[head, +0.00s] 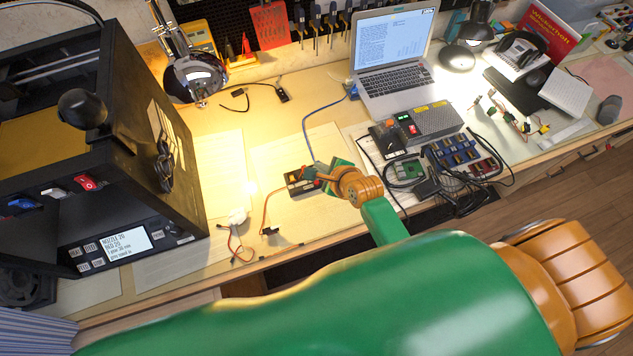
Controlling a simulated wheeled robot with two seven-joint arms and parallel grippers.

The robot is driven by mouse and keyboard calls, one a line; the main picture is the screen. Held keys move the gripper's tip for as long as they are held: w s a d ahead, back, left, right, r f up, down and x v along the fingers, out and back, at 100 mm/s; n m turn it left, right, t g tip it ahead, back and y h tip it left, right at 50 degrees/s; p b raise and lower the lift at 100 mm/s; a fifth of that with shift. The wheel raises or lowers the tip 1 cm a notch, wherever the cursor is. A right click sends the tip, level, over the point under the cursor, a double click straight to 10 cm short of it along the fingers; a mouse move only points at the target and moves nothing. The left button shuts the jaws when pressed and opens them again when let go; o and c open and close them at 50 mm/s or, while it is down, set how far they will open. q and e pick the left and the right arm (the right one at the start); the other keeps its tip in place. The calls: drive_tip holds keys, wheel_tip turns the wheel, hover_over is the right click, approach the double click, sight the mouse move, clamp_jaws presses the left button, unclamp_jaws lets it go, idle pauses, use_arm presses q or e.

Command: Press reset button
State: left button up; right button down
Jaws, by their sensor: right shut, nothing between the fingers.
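My right gripper (324,176) is shut and empty, at the end of my green and orange arm near the middle of the head view. Its tips are at the right end of a small dark board (293,187) with some red and orange parts, lying on the light mat. I cannot tell whether the tips touch the board. No reset button can be made out; the gripper hides the board's right end. My left gripper is not in view.
A black 3D printer (187,165) with a lit screen stands at the left. A laptop (392,65), a grey power supply box (433,122), a green circuit board (405,171) and a blue parts tray (462,156) are at the right. Thin cables lie around the dark board.

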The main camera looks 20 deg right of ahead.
drive_tip(key=b, duration=0.4)
hover_over(317, 183)
drive_tip(key=f, duration=0.3)
drive_tip(key=s+f, duration=0.1)
drive_tip(key=shift+d+f, duration=0.15)
drive_tip(key=shift+d, duration=0.1)
drive_tip(key=shift+f+b, duration=0.5)
drive_tip(key=shift+f, duration=0.3)
drive_tip(key=shift+f, duration=0.1)
idle(0.5)
drive_tip(key=shift+f, duration=0.3)
